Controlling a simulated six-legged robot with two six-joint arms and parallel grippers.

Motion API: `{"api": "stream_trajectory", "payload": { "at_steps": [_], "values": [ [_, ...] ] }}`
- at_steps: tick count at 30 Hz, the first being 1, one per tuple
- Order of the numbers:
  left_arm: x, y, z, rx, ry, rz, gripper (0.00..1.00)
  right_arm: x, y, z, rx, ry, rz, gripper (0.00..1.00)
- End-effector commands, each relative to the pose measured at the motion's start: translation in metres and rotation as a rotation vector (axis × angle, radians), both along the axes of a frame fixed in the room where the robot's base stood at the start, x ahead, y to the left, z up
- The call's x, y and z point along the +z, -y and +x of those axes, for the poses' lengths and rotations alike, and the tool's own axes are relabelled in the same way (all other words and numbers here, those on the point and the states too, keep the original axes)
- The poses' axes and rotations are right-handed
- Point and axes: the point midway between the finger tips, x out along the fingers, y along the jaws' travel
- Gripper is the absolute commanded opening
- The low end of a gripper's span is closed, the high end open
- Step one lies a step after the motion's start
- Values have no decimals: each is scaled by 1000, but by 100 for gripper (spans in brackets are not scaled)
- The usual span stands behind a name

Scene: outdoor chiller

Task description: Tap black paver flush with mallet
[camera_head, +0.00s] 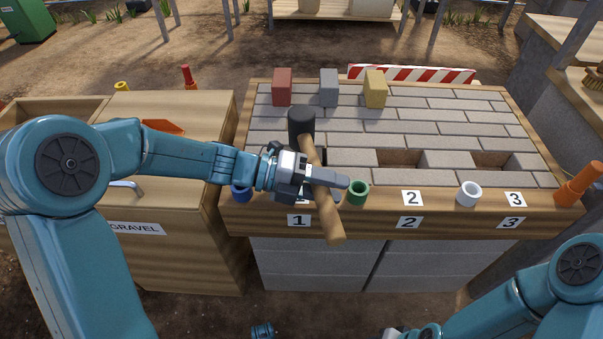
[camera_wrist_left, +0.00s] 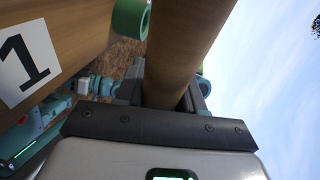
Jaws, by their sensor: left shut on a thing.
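My left gripper (camera_head: 318,181) is shut on the wooden handle of the mallet (camera_head: 328,212). The mallet's black head (camera_head: 301,123) points away over the paving, and the handle end hangs over the front edge by label 1. In the left wrist view the handle (camera_wrist_left: 182,50) runs between the fingers. A dark patch (camera_head: 321,157) shows beside the handle in the row of slots, behind label 1; it may be the black paver, but mallet and gripper hide most of it. I cannot tell its height. Only part of my right arm shows at the lower right, its gripper unclear.
Slots 2 (camera_head: 400,158) and 3 (camera_head: 489,160) are open gaps. Red (camera_head: 282,87), grey (camera_head: 329,88) and yellow (camera_head: 375,88) blocks stand at the back. Blue (camera_head: 241,192), green (camera_head: 358,193) and white (camera_head: 468,194) cups line the front ledge. An orange tool (camera_head: 578,185) is at the right corner.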

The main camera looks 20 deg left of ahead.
Motion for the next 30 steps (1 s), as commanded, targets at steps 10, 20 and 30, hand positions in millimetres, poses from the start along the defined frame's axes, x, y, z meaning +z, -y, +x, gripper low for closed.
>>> {"api": "stream_trajectory", "payload": {
  "at_steps": [10,20,30],
  "values": [
    [-26,-4,1,1,8,0,0,-20,2,2,-7,4,-2,43],
    [17,-54,1,5,7,0,0,24,0,0,1,1,0,43],
    [58,-107,1,4,7,1,0,65,0,0,0,1,0,43]
  ]
}}
